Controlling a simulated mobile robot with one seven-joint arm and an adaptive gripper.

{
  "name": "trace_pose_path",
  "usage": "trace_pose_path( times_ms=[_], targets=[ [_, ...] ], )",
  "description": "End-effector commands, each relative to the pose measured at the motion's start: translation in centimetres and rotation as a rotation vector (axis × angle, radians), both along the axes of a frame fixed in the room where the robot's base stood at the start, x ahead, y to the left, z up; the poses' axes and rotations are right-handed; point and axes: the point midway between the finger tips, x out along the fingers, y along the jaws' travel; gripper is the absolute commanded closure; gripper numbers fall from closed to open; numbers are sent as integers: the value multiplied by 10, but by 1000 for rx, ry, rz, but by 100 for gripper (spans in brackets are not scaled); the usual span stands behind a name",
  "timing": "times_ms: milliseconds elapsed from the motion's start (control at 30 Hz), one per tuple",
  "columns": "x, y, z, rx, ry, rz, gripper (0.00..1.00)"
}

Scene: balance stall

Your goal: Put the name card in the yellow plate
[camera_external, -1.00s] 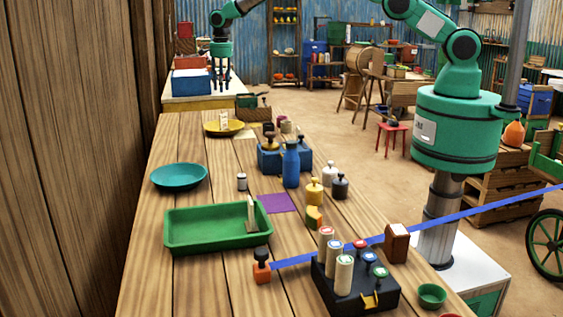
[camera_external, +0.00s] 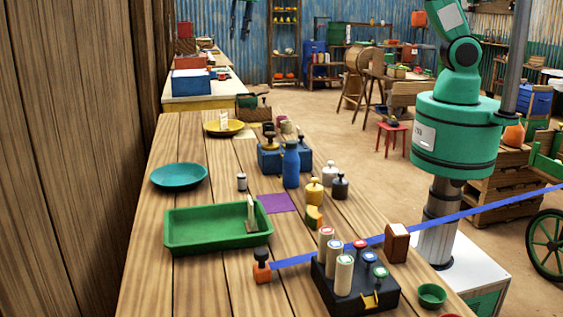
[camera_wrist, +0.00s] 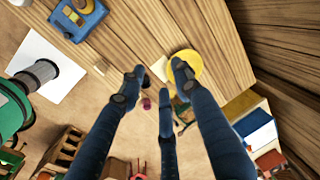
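The yellow plate (camera_external: 210,131) lies near the far end of the wooden table. A small pale upright piece with faint markings, which looks like the name card (camera_external: 223,119), stands in it. In the wrist view the yellow plate (camera_wrist: 192,62) is partly behind a finger, and I cannot make out the card there. My gripper (camera_external: 240,12) is high above the plate at the top of the external view, with only its dark fingers in frame. In the wrist view my gripper (camera_wrist: 158,75) has its fingers spread, with nothing between them.
A green tray (camera_external: 190,245) holding a pale upright piece (camera_external: 250,212), a teal plate (camera_external: 179,176) and a blue bottle (camera_external: 291,165) stand nearer. A blue weight block (camera_external: 270,160) is right of the plate. A blue ribbon (camera_external: 450,212) crosses the near right.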

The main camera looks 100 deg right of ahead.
Motion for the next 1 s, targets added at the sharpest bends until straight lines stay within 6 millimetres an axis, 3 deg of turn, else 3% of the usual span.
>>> trace_pose_path(
  times_ms=[200, 500, 1000],
  targets=[
    [-33, 44, 37, -30, -23, 140, 67],
    [-85, 100, 75, -75, -51, 334, 67],
    [-187, 181, 110, -158, -96, 655, 67]
  ],
)
